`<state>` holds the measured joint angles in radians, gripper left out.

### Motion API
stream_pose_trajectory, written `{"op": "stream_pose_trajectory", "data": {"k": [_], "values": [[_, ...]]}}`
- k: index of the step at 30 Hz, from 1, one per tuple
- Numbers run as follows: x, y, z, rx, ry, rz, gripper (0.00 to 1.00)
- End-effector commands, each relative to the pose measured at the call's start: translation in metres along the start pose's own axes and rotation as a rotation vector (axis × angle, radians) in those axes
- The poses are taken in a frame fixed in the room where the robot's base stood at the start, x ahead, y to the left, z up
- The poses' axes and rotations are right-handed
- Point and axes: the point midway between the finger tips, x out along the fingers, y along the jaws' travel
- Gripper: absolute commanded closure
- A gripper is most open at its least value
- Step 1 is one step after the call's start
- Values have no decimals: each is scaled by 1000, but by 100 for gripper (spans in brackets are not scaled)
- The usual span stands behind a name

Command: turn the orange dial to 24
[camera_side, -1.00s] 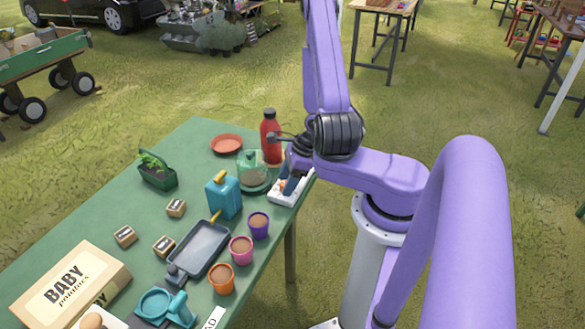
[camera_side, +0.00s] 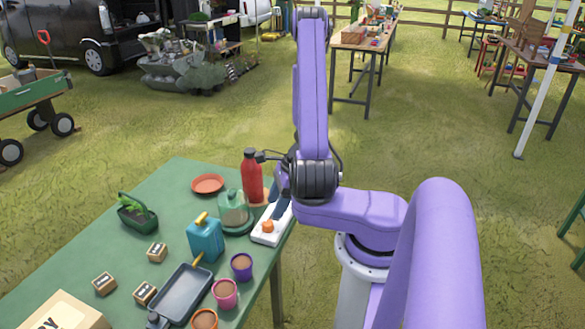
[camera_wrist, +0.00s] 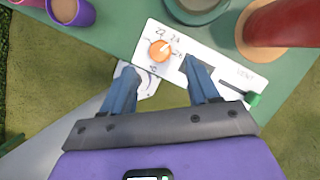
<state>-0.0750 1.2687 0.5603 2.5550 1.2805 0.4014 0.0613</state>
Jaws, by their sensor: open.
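The orange dial (camera_wrist: 161,50) sits on a white panel (camera_wrist: 219,57) at the table edge. Small numbers ring it; 22 and 24 seem to be above it, and 26 to its right. A pale mark on the dial seems to point to the upper right, but the exact number is unclear. The dial also shows in the side view (camera_side: 268,227). My gripper (camera_wrist: 162,70) is open and empty. Its blue fingers straddle the dial's position in the wrist view, with the dial slightly beyond the tips. In the side view, the fingers (camera_side: 282,198) are above and behind the dial, apart from it.
A green slider knob (camera_wrist: 254,99) is on the panel's right part. A red bottle (camera_side: 252,175) and a glass cloche (camera_side: 233,208) stand close behind the panel. A purple cup (camera_side: 242,266) and a blue can (camera_side: 205,240) stand to the left.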

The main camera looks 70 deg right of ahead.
Motion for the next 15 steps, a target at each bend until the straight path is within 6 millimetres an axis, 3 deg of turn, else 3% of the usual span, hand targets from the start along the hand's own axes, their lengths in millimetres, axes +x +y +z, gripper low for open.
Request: {"op": "stream_pose_trajectory", "data": {"k": [15], "values": [[-49,-1,0,-1,1,-6,40]]}}
